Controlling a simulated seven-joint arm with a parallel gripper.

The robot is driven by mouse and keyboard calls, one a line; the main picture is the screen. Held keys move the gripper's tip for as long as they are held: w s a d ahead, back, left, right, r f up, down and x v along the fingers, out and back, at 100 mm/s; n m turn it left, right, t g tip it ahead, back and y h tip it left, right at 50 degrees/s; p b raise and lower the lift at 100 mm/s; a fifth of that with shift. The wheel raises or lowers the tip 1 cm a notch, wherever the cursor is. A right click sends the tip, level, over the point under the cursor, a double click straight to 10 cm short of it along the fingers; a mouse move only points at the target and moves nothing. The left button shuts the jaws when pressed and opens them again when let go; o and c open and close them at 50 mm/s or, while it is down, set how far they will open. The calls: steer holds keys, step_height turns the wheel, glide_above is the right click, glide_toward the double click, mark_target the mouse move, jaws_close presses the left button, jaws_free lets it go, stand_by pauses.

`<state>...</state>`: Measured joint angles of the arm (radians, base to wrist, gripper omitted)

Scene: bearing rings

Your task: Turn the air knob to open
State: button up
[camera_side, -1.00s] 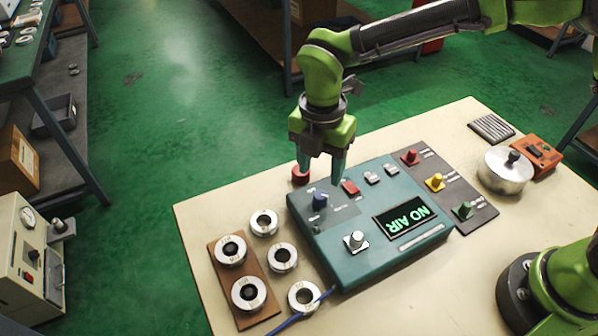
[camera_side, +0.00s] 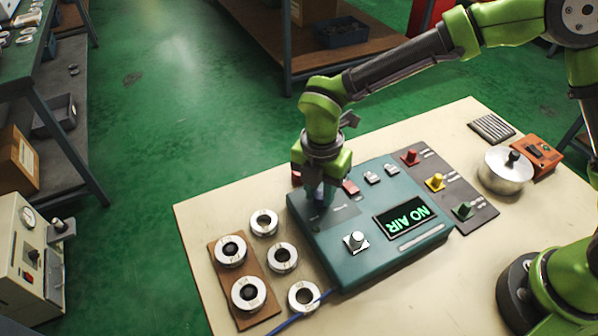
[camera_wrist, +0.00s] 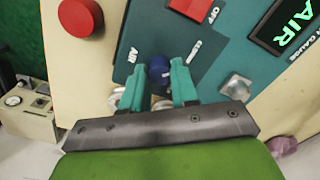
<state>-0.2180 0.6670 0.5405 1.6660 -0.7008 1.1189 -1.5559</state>
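The air knob is a small blue knob (camera_wrist: 159,70) on a dark plate of the teal control box (camera_side: 365,262). In the wrist view it stands between my two teal fingertips, beside the word AIR. My gripper (camera_wrist: 158,76) is lowered around it, with the fingers apart and a small gap showing at the left finger. In the side view my gripper (camera_side: 321,196) mostly hides the knob. The display (camera_side: 403,217) on the box glows green and reads NO AIR.
A red button (camera_side: 296,177) stands behind my gripper, and a red switch (camera_side: 350,187) is close to its right. A silver knob (camera_side: 356,241) is nearer the front. Several metal rings (camera_side: 283,257) lie to the left. Red, yellow and green knobs sit on a grey panel (camera_side: 478,213) at right.

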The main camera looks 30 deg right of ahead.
jaws_close()
steer(key=shift+m, duration=0.4)
steer(key=m, duration=0.2)
steer(key=shift+m, duration=0.4)
steer(key=m, duration=0.4)
steer(key=shift+m, duration=0.3)
steer(key=m, duration=0.5)
steer(key=shift+m+y, duration=0.3)
steer(key=shift+m, duration=2.1)
